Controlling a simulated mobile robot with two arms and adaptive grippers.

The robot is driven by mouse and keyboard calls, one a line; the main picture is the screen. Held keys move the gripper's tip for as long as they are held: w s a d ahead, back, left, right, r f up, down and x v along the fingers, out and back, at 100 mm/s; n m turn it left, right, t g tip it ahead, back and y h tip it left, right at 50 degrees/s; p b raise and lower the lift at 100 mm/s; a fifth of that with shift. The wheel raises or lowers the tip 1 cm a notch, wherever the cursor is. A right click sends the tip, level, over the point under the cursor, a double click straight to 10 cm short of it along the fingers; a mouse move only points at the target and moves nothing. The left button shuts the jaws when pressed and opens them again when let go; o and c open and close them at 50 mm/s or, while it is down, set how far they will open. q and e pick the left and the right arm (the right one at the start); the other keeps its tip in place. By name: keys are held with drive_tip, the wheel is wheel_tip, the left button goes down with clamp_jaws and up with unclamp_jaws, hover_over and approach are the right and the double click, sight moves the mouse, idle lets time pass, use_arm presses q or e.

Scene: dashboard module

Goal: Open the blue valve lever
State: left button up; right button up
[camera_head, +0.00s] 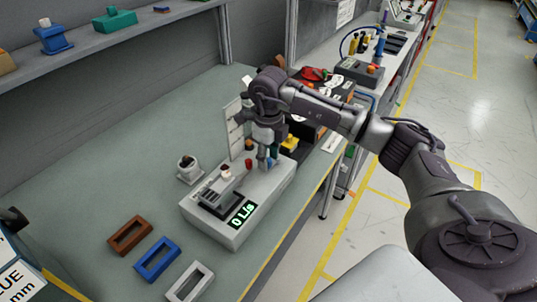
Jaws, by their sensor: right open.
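A grey dashboard module (211,226) stands on the workbench, with a green display (242,213) that reads 0 L/s. A small blue part (273,161), which looks like the blue valve lever, shows at the module's back right. My right gripper (267,160) points down right at it, with its fingers open around or just beside it; I cannot tell which. The gripper hides much of the lever, so its angle is unclear. A red knob (249,164) and a white-topped control (226,172) stand to the left of the gripper. My left gripper is not in view.
A white upright panel (233,130) is close behind the gripper. The bench's left side is clear.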

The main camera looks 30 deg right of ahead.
drive_tip(key=shift+c, duration=0.2)
clamp_jaws()
